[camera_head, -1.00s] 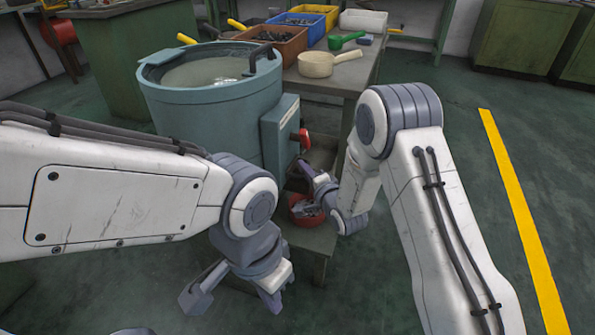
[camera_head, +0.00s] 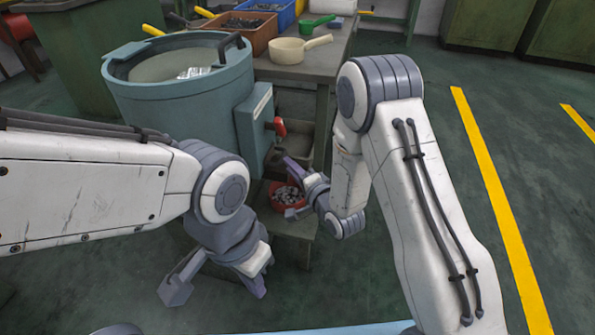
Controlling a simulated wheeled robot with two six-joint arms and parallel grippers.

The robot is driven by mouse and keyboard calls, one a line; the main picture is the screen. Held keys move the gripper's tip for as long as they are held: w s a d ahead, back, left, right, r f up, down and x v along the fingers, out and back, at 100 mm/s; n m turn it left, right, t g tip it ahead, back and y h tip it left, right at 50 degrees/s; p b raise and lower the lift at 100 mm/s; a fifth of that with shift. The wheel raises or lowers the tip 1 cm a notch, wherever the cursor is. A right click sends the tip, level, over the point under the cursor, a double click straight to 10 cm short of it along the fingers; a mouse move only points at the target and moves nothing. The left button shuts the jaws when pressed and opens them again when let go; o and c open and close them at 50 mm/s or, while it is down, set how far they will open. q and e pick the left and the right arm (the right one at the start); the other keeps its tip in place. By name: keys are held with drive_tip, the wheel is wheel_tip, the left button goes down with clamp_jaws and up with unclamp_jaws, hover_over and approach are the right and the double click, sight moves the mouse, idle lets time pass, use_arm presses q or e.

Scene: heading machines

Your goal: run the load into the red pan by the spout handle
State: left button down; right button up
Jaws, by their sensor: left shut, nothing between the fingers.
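The red pan (camera_head: 276,201) sits on a low grey-green stand below the large blue-green drum (camera_head: 180,108). Small grey pieces lie in the pan. A red handle (camera_head: 280,127) sticks out from the box on the drum's right side; I take it for the spout handle. The spout itself is not clear to see. My right gripper (camera_head: 290,186) is at the pan, with its fingers spread apart over it and below the red handle. It holds nothing that I can see.
The low stand (camera_head: 298,229) carries the pan. Floor is free at the right, with yellow lines (camera_head: 490,180).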

drive_tip(key=shift+v, duration=1.95)
drive_tip(key=s+a+r+n+g+h, duration=0.3)
drive_tip(key=s+a+n+g, duration=0.1)
drive_tip(key=s+n+g, duration=0.4)
drive_tip(key=s+d+r+n+g+h, duration=0.1)
drive_tip(key=s+r+n+g, duration=0.15)
drive_tip(key=s, duration=0.45)
drive_tip(key=s+d+r+n+g+h, duration=0.15)
drive_tip(key=s+n, duration=0.25)
drive_tip(key=s, duration=0.4)
drive_tip(key=s+d+r+n+g+h, duration=0.1)
drive_tip(key=s+r+n+g, duration=0.1)
drive_tip(key=s+n, duration=0.35)
wheel_tip(320, 180, up, 31)
drive_tip(key=s+m+p, duration=0.1)
drive_tip(key=s+p, duration=0.1)
drive_tip(key=p, duration=2.8)
drive_tip(key=shift+s+d+f+m+g+p, duration=0.25)
drive_tip(key=shift+s+d+m+g+p, duration=0.1)
drive_tip(key=shift+d+m+p, duration=0.1)
